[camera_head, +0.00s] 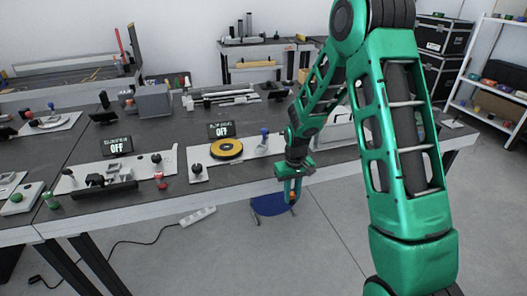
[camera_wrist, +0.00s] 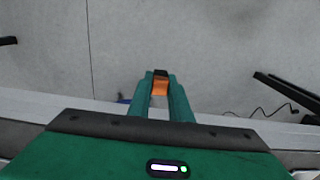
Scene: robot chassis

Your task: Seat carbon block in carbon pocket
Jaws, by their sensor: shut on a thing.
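My gripper (camera_head: 291,192) hangs in front of the workbench's front edge, over the floor, with its fingers pointing down. In the wrist view, my gripper (camera_wrist: 161,78) is shut on a small orange block (camera_wrist: 160,88) with a black end, held between the fingertips. It may be the carbon block; the head view shows only a small orange-red spot of it. I cannot tell which fixture has the carbon pocket. A white plate with a yellow disc (camera_head: 227,149) lies on the bench left of my gripper. Another plate with a grey clamp-like fixture (camera_head: 106,181) lies further left.
Displays reading OFF (camera_head: 221,129) stand behind the plates. A blue stool (camera_head: 270,205) is on the floor under my gripper. A power strip (camera_head: 198,216) with a black cable lies on the floor. Shelves (camera_head: 490,90) stand at the right.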

